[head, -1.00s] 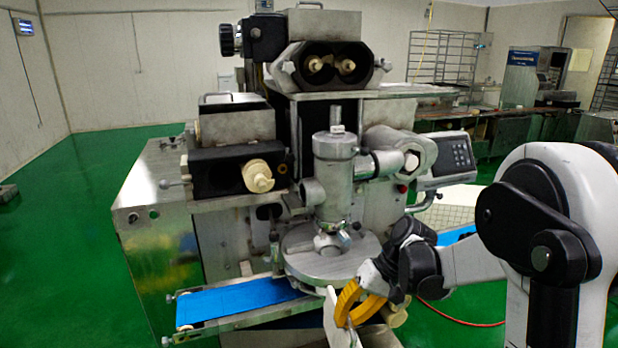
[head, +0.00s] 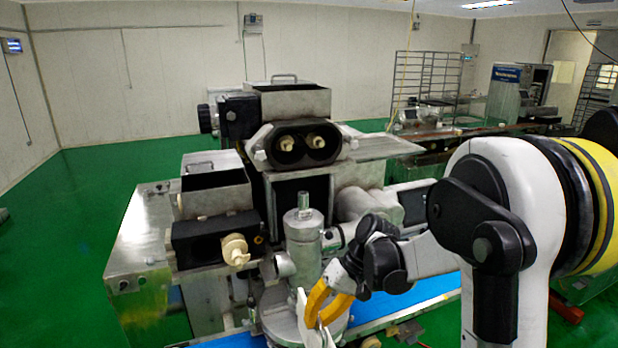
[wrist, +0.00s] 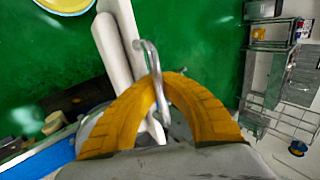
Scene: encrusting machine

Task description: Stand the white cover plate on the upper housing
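The white cover plate (head: 302,312) is tilted, seen nearly edge-on low in the head view. It also shows in the wrist view (wrist: 110,45), with a bent metal handle (wrist: 148,52) on it. My gripper (head: 314,322) has curved yellow fingers closed around this handle; they show in the wrist view too (wrist: 157,84). The plate is held in front of the machine's round metal column. The upper housing (head: 268,149) is the dark octagonal body with two cream roller ends, high on the machine. It is above and apart from the plate.
A lower roller housing (head: 205,240) juts out at left, and a vertical metal cylinder (head: 303,240) stands near my gripper. A blue conveyor belt (head: 425,288) runs below. An open hopper box (head: 290,100) tops the machine. Green floor is free at left.

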